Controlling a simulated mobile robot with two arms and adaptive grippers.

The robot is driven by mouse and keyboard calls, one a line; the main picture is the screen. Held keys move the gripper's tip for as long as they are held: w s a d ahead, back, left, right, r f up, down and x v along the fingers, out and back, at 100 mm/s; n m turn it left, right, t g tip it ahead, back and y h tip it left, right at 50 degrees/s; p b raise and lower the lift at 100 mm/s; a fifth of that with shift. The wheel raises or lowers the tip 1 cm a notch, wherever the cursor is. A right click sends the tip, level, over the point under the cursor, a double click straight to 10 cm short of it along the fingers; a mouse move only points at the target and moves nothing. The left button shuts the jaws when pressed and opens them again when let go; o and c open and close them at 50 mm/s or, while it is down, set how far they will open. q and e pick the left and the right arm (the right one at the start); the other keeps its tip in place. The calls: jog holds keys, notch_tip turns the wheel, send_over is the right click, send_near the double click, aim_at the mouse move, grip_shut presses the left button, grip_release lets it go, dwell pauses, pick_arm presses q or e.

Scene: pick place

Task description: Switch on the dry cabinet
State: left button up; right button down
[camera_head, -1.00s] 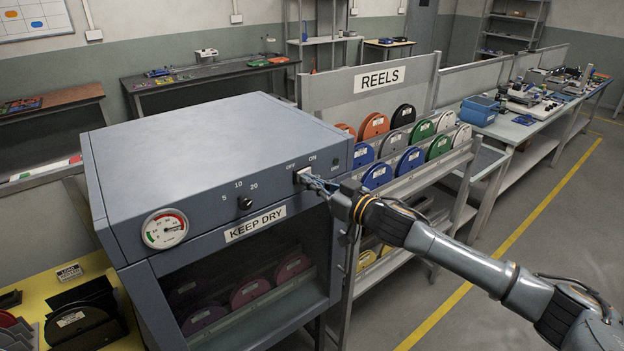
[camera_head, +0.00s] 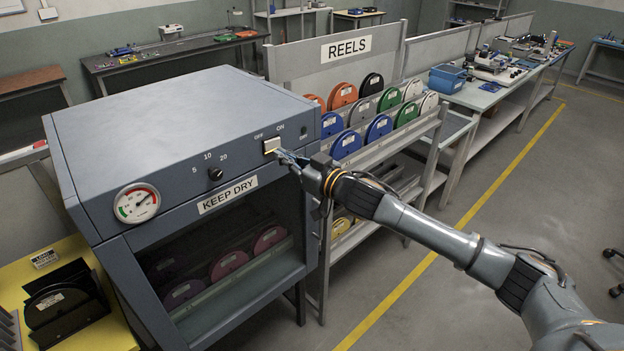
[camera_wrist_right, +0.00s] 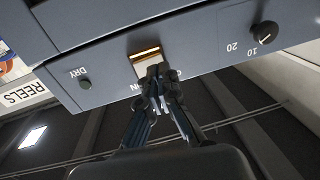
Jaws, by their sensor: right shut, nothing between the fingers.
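The dry cabinet (camera_head: 180,120) is a grey-blue box with a dark window and a "KEEP DRY" label. Its front panel carries a pale rocker switch (camera_head: 271,146) below the OFF and ON marks. In the right wrist view the switch (camera_wrist_right: 146,62) shows a glowing amber strip along one edge. My right gripper (camera_head: 281,155) is shut and empty, with its fingertips right at the switch; I cannot tell whether they touch it. My left gripper is not in view.
A round gauge (camera_head: 137,203) and a black knob (camera_head: 215,174) sit on the same panel, left of the switch. A reel rack (camera_head: 375,140) stands close to the cabinet's right side. A yellow table (camera_head: 80,246) is at the left. Floor is free at the right.

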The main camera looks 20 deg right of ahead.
pick_arm(q)
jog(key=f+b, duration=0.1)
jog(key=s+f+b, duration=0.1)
jog(key=b, duration=0.1)
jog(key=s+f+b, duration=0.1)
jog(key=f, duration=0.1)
pick_arm(e)
jog(key=s+d, duration=0.2)
jog(key=s, duration=0.9)
jog(key=shift+r, duration=0.15)
jog(key=shift+d, duration=0.1)
